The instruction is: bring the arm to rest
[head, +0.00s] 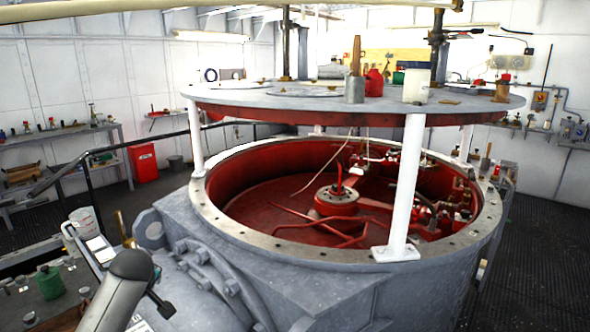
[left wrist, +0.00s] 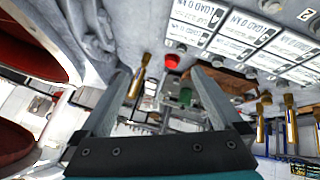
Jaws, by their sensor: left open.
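My left gripper (left wrist: 160,82) is open in the left wrist view. Its two grey fingers stand wide apart with nothing held between them. In the head view a grey link of my left arm comes in at the lower left, beside the big riveted drum housing. The gripper's fingers cannot be made out there. My right gripper is in neither view.
The open round drum (head: 255,240) with a red inside fills the middle, under a raised round lid (head: 300,103) on white posts (head: 408,180). A green can (head: 49,282) stands lower left. White label plates (left wrist: 245,32) lie near the gripper.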

